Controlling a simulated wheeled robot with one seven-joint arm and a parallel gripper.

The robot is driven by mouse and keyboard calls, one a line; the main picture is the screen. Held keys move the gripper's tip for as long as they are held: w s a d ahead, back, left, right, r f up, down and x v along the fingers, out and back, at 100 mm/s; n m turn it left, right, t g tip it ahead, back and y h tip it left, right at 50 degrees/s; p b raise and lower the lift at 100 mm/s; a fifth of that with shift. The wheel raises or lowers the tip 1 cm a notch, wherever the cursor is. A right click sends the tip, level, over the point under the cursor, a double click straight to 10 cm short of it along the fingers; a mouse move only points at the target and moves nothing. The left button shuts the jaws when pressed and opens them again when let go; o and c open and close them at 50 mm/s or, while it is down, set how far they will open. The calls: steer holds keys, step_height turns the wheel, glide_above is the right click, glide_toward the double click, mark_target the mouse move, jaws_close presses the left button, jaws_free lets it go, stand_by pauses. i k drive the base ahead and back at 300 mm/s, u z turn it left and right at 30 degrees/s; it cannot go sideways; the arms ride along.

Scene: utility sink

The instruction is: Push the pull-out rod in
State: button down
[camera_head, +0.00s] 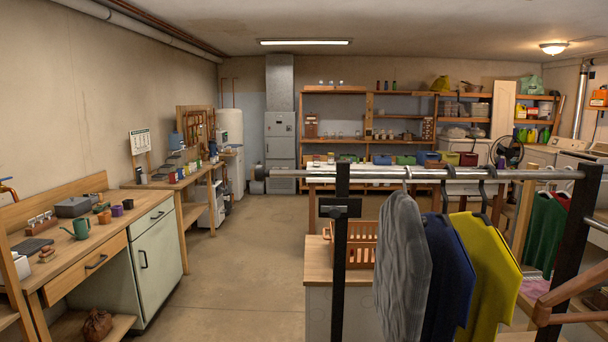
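A horizontal metal rod (460,174) runs across the right foreground. Black uprights (341,255) stand at its left and right parts. A thinner length of the rod (295,173) sticks out to the left past the left upright and ends in a dark tip (260,173). I cannot tell exactly which length slides. A small black block (340,208) sits on the left upright below the rod. My gripper is not in view.
Open concrete floor (235,260) lies left of the rack. A workbench with a green cabinet (155,262) lines the left side. A counter with an orange crate (355,245) stands behind the rack. Green garments (545,235) and reddish-brown bars (560,300) are at the right.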

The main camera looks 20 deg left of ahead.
mark_target(260, 173)
steer(key=z, duration=1.25)
steer(key=k, duration=1.2)
steer(key=u, duration=1.85)
steer(key=i, duration=0.5)
steer(key=u, duration=0.05)
steer(key=k, duration=0.5)
steer(key=u, duration=1.35)
steer(key=i, duration=1.25)
steer(key=z, duration=1.85)
